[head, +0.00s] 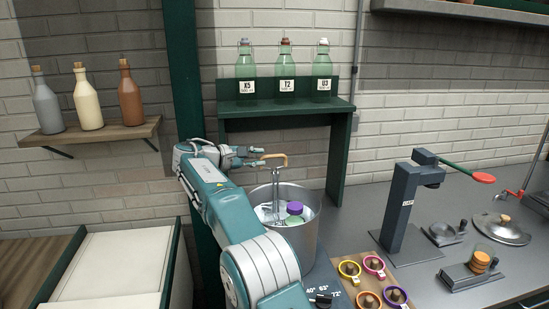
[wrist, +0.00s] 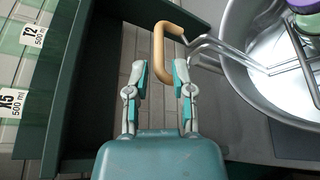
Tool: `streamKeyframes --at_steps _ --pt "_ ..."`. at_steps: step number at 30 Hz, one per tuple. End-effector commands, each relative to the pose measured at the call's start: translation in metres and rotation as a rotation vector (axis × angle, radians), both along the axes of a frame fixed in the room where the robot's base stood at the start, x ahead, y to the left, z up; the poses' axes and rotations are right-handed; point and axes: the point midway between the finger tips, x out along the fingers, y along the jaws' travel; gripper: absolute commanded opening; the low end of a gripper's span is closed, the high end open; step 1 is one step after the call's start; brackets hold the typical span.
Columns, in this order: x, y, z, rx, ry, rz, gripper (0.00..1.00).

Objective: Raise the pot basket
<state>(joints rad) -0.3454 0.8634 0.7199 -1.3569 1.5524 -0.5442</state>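The steel pot (head: 299,235) stands on the counter under the green shelf, and its rim (wrist: 236,75) fills the right of the wrist view. A wire basket (head: 278,200) sits in it, with a purple-capped bottle (head: 294,212) inside. The basket's tan handle (head: 272,158) rises above the rim at the left; it also shows in the wrist view (wrist: 159,48). My gripper (head: 247,156) is open and empty just left of the handle. In the wrist view the handle lies ahead of the fingertips (wrist: 164,66), apart from them or nearly so; exact contact is unclear.
A dark green post (head: 184,75) stands behind my arm. A capping press (head: 402,200) and coloured rings (head: 374,263) occupy the counter to the right.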

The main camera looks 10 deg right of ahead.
Motion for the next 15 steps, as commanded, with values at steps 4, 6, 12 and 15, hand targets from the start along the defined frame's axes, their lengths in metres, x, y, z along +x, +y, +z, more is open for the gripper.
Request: streamKeyframes --at_steps 4,6,12,15 --pt "0.009 -0.025 -0.007 -0.001 0.0 -0.003 0.31" --pt "0.013 -0.034 -0.009 -0.001 0.0 -0.001 0.31" --pt "0.02 -0.051 -0.013 0.0 0.0 0.0 0.31" --pt "0.02 -0.054 -0.013 0.001 0.0 0.001 0.31"
